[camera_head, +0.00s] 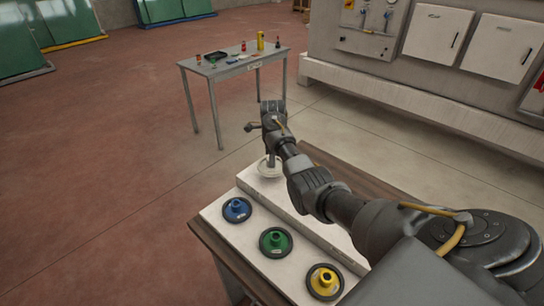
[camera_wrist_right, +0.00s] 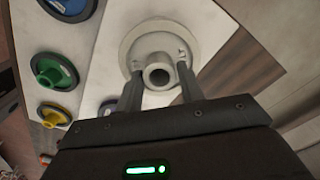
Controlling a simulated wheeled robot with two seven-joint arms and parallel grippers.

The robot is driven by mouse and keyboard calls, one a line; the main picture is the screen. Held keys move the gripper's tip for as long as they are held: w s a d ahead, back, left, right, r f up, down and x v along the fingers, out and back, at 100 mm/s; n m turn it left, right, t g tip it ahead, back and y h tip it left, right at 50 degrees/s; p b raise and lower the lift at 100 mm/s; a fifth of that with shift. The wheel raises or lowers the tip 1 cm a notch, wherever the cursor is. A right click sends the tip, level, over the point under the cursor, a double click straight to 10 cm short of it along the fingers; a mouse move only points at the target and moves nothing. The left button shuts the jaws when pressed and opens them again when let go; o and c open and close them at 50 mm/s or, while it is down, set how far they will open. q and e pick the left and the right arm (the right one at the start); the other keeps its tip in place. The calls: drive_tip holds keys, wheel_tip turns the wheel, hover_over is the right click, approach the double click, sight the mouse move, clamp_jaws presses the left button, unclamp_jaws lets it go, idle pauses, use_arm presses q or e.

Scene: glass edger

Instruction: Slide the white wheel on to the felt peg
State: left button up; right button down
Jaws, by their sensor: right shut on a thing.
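The white wheel (camera_head: 264,170) is at the far end of the raised white board, under my right gripper (camera_head: 271,158). In the right wrist view the white wheel (camera_wrist_right: 143,33) shows its round disc and a hub with a dark hole. My right gripper (camera_wrist_right: 160,85) has a finger on each side of the hub and is shut on it. I cannot tell whether the wheel rests on the board or hangs just above it. The felt peg cannot be made out in either view. My left gripper is not in view.
A blue wheel (camera_head: 236,209), a green wheel (camera_head: 275,241) and a yellow wheel (camera_head: 324,281) lie in a row on the lower white board, left of the raised board (camera_head: 300,222). A grey side table (camera_head: 222,70) with small items stands behind. Grey cabinets (camera_head: 440,35) stand back right.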

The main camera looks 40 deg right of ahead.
drive_tip(key=shift+f+b, duration=0.65)
drive_tip(key=shift+f, duration=1.1)
drive_tip(key=c, duration=0.8)
unclamp_jaws()
wheel_tip(320, 180, up, 4)
drive_tip(key=shift+r+b, duration=0.15)
drive_tip(key=shift+b, duration=0.65)
wheel_tip(320, 180, up, 7)
drive_tip(key=p, duration=0.3)
drive_tip(key=shift+f, duration=0.2)
drive_tip(key=shift+s+f, duration=0.15)
